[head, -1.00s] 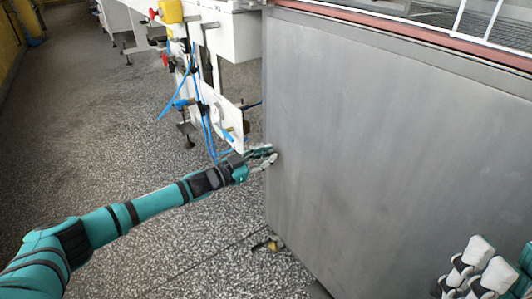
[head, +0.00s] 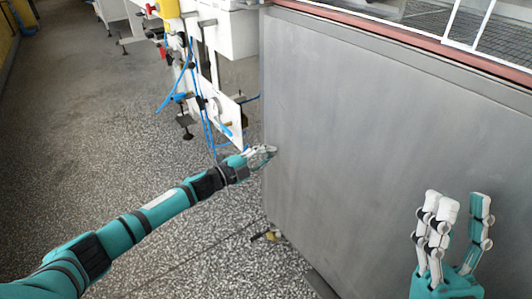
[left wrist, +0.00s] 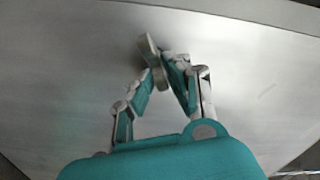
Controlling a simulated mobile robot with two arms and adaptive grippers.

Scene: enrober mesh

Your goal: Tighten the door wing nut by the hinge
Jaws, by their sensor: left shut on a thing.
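My left gripper (head: 263,157) is at the left edge of the big grey metal door panel (head: 350,130). In the left wrist view its fingers (left wrist: 164,66) close together on a small pale metal piece, which I take for the door wing nut (left wrist: 148,46). The fingers partly cover the nut, and its thread and seat are hidden. In the head view the nut cannot be made out behind the fingers. My right gripper (head: 454,232) is at the lower right, fingers pointing up and spread, with nothing between them, in front of the panel.
A white machine frame (head: 225,110) with blue hoses (head: 205,125) and a yellow part stands left of the panel. A reddish rim (head: 400,38) and wire mesh (head: 490,55) run along the panel's top. A small dark and yellow object (head: 268,235) lies on the speckled floor below.

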